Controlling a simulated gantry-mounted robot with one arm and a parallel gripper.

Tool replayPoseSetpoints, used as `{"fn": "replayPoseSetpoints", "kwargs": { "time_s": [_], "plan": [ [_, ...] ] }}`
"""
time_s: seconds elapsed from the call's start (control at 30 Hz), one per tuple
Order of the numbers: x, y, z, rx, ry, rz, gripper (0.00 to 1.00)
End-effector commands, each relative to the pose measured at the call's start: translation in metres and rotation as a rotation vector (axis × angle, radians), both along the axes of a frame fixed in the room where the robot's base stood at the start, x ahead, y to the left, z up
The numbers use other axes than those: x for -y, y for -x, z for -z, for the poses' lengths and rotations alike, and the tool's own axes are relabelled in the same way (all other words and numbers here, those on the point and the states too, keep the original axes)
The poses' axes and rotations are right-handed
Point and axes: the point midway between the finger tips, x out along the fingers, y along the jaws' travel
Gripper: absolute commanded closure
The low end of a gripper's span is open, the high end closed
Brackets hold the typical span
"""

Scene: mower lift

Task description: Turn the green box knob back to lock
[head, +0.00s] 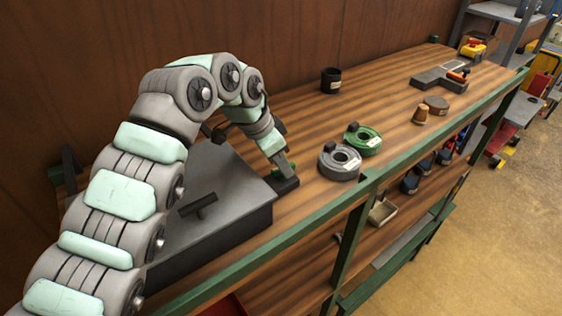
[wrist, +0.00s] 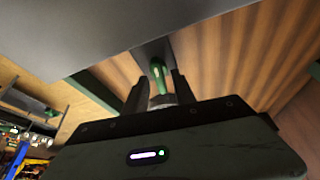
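The green knob (wrist: 158,75) shows in the wrist view between the two fingers of my gripper (wrist: 158,93). There is a visible gap on each side of it, so the fingers stand open around or just short of it. I cannot tell how deep it sits between them. In the head view my gripper (head: 284,168) points down at a small dark base (head: 286,186) beside the large grey box. Only a bit of the green knob (head: 278,156) shows there behind the gripper. The knob's turn angle and any lock mark are not readable.
A grey ring (head: 340,160) and a green ring (head: 363,139) lie to the right on the wooden bench. A black cup (head: 331,80) stands farther back.

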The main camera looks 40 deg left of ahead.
Motion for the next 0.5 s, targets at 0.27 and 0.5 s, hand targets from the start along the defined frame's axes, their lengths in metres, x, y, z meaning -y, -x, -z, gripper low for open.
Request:
{"fn": "replayPoseSetpoints", "kwargs": {
  "time_s": [0.27, 0.5],
  "plan": [
    [0.0002, 0.0000, -0.0001, 0.000, 0.000, 0.000, 0.92],
    [0.0001, -0.0001, -0.0003, 0.000, 0.000, 0.000, 1.00]
  ]
}}
